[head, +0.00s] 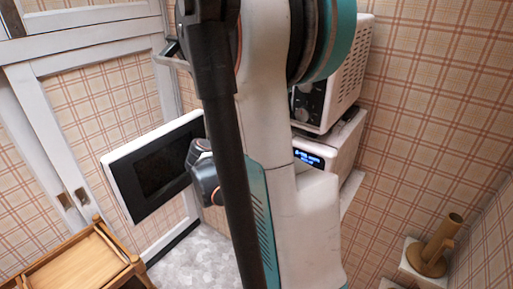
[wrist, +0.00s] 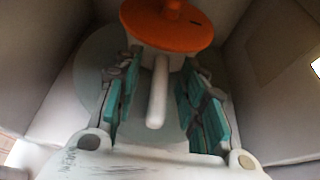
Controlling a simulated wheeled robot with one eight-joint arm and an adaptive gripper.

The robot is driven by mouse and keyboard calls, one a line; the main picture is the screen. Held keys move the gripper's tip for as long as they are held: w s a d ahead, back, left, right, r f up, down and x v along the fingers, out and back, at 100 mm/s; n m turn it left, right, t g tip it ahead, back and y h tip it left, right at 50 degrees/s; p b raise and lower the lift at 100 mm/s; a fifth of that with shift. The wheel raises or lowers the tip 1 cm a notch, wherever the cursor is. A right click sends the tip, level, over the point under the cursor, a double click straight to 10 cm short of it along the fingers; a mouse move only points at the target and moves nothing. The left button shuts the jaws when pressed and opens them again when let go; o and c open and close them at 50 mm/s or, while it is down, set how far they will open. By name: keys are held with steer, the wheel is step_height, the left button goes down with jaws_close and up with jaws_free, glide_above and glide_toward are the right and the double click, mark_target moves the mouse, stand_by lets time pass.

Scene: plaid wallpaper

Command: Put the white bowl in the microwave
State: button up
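The white microwave (head: 335,150) with a lit blue display stands behind my arm. Its door (head: 155,170), white with a dark window, hangs open to the left. In the wrist view my gripper (wrist: 158,92) is inside a pale box-like space that looks like the microwave interior, over a round pale plate (wrist: 95,75). Its teal-padded fingers are apart. A white handle (wrist: 158,95) lies between them, with visible gaps on both sides. It runs to a white vessel under an orange lid (wrist: 168,25); the vessel is mostly hidden. I cannot make out a separate white bowl.
Another white appliance (head: 345,80) with knobs and side vents sits on top of the microwave. A wooden cart (head: 85,265) is at lower left. A wooden object (head: 435,250) stands on a white ledge at lower right. Interior walls are close around my gripper.

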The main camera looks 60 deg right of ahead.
steer(key=shift+a, duration=0.1)
steer(key=v, duration=1.1)
steer(key=shift+a+r, duration=0.15)
steer(key=shift+a, duration=0.25)
